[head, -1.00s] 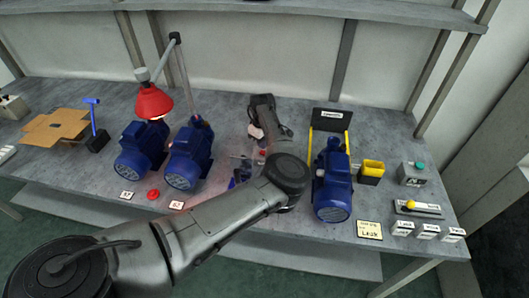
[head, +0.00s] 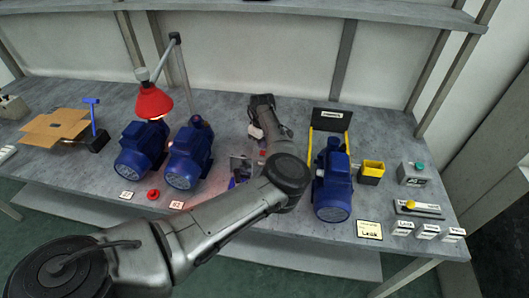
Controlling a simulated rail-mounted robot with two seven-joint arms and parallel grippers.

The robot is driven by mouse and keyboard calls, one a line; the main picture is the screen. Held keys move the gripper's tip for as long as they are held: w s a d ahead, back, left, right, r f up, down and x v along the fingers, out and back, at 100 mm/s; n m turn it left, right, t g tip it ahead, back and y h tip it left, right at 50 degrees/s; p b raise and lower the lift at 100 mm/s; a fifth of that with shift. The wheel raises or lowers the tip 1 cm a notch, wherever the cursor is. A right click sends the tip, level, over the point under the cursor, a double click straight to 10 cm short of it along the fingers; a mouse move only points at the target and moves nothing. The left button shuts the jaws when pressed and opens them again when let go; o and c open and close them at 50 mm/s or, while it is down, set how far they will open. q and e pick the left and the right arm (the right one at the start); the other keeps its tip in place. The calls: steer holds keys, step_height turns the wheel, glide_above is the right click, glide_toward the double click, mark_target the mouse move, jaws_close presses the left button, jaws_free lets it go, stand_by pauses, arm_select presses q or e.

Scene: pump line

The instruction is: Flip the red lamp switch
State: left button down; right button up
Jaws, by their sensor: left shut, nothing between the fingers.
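The lamp with a red shade (head: 154,102) hangs from a jointed stand over the left blue motors. A round red button-like piece (head: 153,194) lies at the bench's front edge between two small labels; I cannot tell if it is the lamp switch. My left arm reaches across the front and folds back over the bench. My right gripper is not in view.
Two blue motors (head: 141,148) stand at left, and a blue pump (head: 333,182) stands in a yellow-edged frame at right. A yellow bin (head: 371,170), a grey box with a green button (head: 412,173) and labels fill the right end. Cardboard (head: 56,127) lies far left.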

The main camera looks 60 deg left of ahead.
mark_target(263, 152)
arm_select(q)
steer(key=shift+f, duration=0.6)
steer(key=shift+f, duration=0.55)
stand_by(0.4)
steer(key=shift+f+b, duration=0.35)
steer(key=shift+f, duration=0.05)
stand_by(0.3)
step_height(263, 152, up, 7)
steer(key=p, duration=0.7)
steer(key=shift+r+p, duration=0.1)
steer(key=shift+p, duration=0.3)
stand_by(0.4)
